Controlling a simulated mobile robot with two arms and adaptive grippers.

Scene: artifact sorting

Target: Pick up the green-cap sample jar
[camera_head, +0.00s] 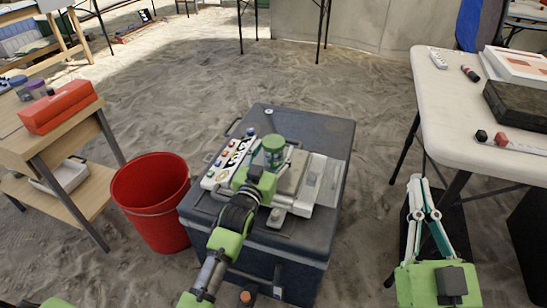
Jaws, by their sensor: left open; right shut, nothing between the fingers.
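The green-cap sample jar (273,144) stands on the dark grey lidded box in the middle of the view, its lower part partly hidden by my gripper. My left gripper (269,163) is open and right at the jar, coming from the near side. Its fingers are small and partly hidden, so I cannot tell whether they touch the jar. My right gripper (417,183) is shut and empty, low at the right, apart from the jar and beside the white table.
The grey box (320,125) also holds a white marked strip (226,163) and flat pale items. A red bin (150,203) stands at its left. A wooden shelf with a red box (58,107) is further left. The white table (445,105) is at the right.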

